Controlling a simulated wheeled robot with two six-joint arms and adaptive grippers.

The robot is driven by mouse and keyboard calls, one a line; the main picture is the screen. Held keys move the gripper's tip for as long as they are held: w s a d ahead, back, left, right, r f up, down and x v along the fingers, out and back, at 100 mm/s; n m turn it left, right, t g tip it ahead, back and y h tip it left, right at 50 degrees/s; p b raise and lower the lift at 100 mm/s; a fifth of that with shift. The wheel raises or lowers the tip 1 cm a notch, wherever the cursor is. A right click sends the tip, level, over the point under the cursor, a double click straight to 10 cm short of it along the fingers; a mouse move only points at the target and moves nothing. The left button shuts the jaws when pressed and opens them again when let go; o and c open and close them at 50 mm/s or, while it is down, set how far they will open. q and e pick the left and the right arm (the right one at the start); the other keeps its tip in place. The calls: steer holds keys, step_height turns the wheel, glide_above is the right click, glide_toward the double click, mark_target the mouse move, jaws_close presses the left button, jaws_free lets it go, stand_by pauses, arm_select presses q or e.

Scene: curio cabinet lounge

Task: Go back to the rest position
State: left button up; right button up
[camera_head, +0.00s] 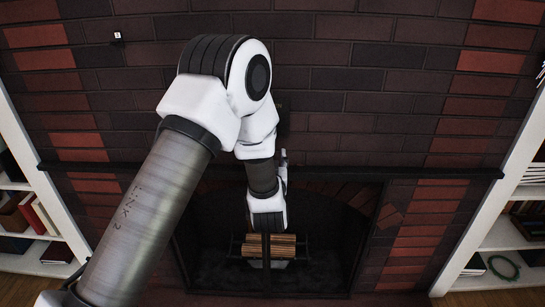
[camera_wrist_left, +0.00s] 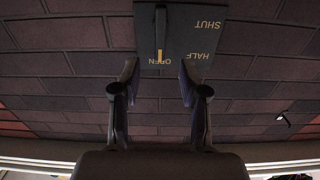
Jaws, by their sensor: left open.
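My left arm comes in from the left in the head view and bends down in front of the brick wall. Its fingers are not clearly visible there. In the left wrist view my left gripper (camera_wrist_left: 159,82) is open and empty, its two dark fingers apart. Just beyond them is a dark damper plate (camera_wrist_left: 207,42), seen upside down, with yellow words SHUT, HALF and OPEN. A thin lever (camera_wrist_left: 160,35) on it has its yellow tip beside OPEN. The gap between fingers and lever is hard to judge. My right gripper is in neither view.
A fireplace with logs (camera_head: 284,245) lies below the dark mantel (camera_head: 400,172). White bookshelves stand at the left (camera_head: 32,170) and right (camera_head: 497,185). A small dark bracket (camera_head: 117,38) is on the wall at upper left. The space in front of the wall at right looks clear.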

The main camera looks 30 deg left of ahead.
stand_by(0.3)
arm_select(q)
steer(key=s+d+f+m+g+h, duration=0.25)
steer(key=s+f, duration=0.35)
steer(key=f, duration=0.6)
steer(key=s+d+f+m+g+h, duration=0.1)
steer(key=s+d+f+g+h, duration=0.15)
steer(key=s+f, duration=0.75)
steer(key=s+d+f+g+h, duration=0.1)
steer(key=s+d+f+g, duration=0.1)
steer(key=s, duration=0.4)
steer(key=s+d+f+m+g+h, duration=0.1)
steer(key=s+d+f+g+h, duration=0.1)
steer(key=s+f+g, duration=0.3)
steer(key=s+d+f+m+g+h, duration=0.1)
steer(key=s+d+f+g, duration=0.2)
steer(key=s, duration=0.6)
steer(key=shift+s+d+f+g, duration=0.15)
steer(key=shift+d+f+g, duration=0.15)
steer(key=shift+f, duration=0.55)
